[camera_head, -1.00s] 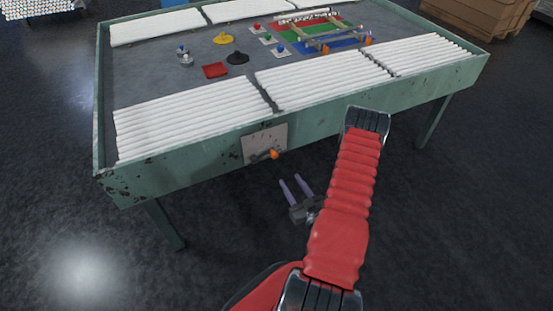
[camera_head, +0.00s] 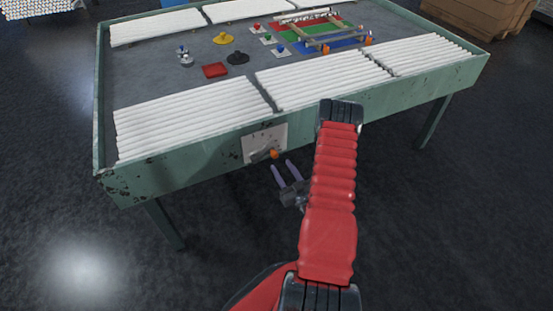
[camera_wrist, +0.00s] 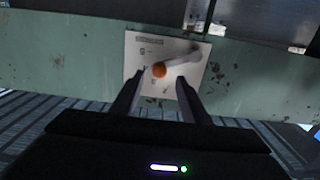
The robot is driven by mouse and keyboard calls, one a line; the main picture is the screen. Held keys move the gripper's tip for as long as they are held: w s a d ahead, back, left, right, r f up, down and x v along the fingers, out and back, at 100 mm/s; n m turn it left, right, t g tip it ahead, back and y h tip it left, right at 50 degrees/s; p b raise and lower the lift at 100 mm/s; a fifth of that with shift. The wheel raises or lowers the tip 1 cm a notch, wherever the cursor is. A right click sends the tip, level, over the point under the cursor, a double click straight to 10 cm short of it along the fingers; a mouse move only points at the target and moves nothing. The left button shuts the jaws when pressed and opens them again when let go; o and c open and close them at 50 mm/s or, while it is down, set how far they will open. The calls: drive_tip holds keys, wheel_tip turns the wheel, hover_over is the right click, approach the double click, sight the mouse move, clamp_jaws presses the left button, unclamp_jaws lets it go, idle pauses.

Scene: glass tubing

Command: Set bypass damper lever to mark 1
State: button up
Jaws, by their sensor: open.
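The bypass damper lever has an orange knob (camera_head: 274,155) on a short grey arm. It is mounted on a pale plate (camera_head: 251,139) on the green front side of the table. In the wrist view the knob (camera_wrist: 159,70) and the lever arm (camera_wrist: 181,60) lie across the plate (camera_wrist: 140,44), with small dark marks and a label too small to read. My gripper (camera_head: 281,169) is open just below and in front of the lever. In the wrist view its fingers (camera_wrist: 157,84) stand on either side of the knob's line, apart from it. Nothing is between them.
The green table (camera_head: 190,168) carries bundles of white tubes (camera_head: 190,120) along its edges. A red tray (camera_head: 215,70), a yellow piece (camera_head: 223,39) and a black piece (camera_head: 238,58) lie on top. The floor before the table is clear.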

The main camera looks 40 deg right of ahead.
sight(276, 157)
drive_tip(key=x, duration=0.6)
drive_tip(key=shift+c, duration=0.3)
clamp_jaws()
drive_tip(key=shift+f, duration=0.1)
